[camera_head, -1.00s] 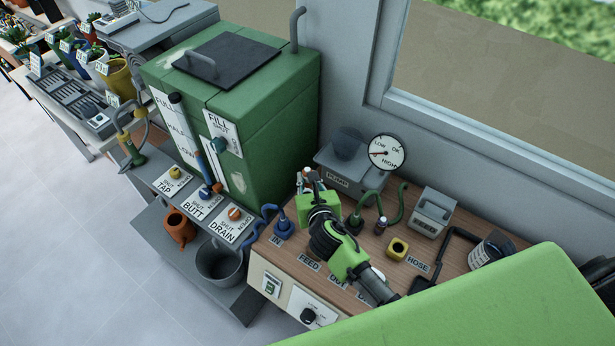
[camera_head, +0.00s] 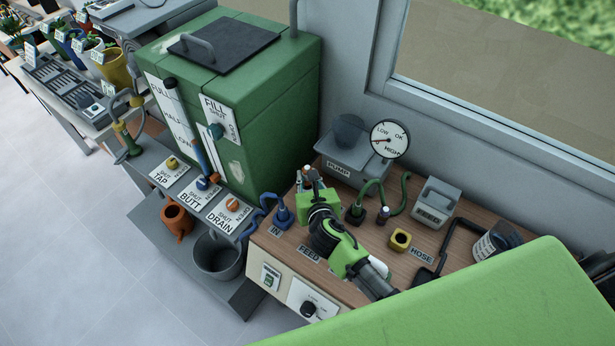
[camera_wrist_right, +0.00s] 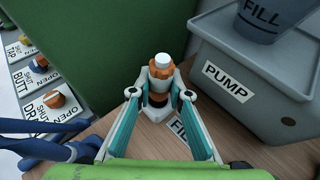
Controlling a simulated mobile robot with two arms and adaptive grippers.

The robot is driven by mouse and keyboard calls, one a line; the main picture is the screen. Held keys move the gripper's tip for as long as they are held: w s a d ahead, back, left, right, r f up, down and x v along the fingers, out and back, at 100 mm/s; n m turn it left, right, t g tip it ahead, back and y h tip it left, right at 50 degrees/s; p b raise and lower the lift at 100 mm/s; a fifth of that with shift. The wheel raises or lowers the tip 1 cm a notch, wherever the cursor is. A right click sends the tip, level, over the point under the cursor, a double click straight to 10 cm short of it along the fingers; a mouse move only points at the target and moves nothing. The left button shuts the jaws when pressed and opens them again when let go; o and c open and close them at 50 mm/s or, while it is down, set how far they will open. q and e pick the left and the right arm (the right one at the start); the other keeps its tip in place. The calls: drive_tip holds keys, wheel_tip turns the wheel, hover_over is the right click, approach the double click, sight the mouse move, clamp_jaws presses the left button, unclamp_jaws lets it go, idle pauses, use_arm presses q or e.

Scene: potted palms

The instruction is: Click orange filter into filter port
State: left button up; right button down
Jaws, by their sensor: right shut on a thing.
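In the right wrist view, the orange filter (camera_wrist_right: 161,73) stands upright between the fingertips of my right gripper (camera_wrist_right: 160,98). It has an orange ribbed collar and a white top. The fingers are closed on it from both sides. A pale base lies right below it, beside a partly hidden label; I cannot tell whether the filter is seated in a port there. In the head view, my right gripper (camera_head: 310,182) is over the bench between the blue IN hose and the pump, and its own body hides most of the filter. My left gripper is not seen.
The grey pump box (camera_head: 352,158) with a gauge (camera_head: 389,139) stands behind. The green tank (camera_head: 240,110) is at left.

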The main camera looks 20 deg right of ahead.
drive_tip(key=shift+p, duration=0.75)
idle(1.2)
drive_tip(key=shift+f+b, duration=0.8)
drive_tip(key=shift+f, duration=0.3)
drive_tip(key=c, duration=1.8)
unclamp_jaws()
drive_tip(key=v, duration=1.2)
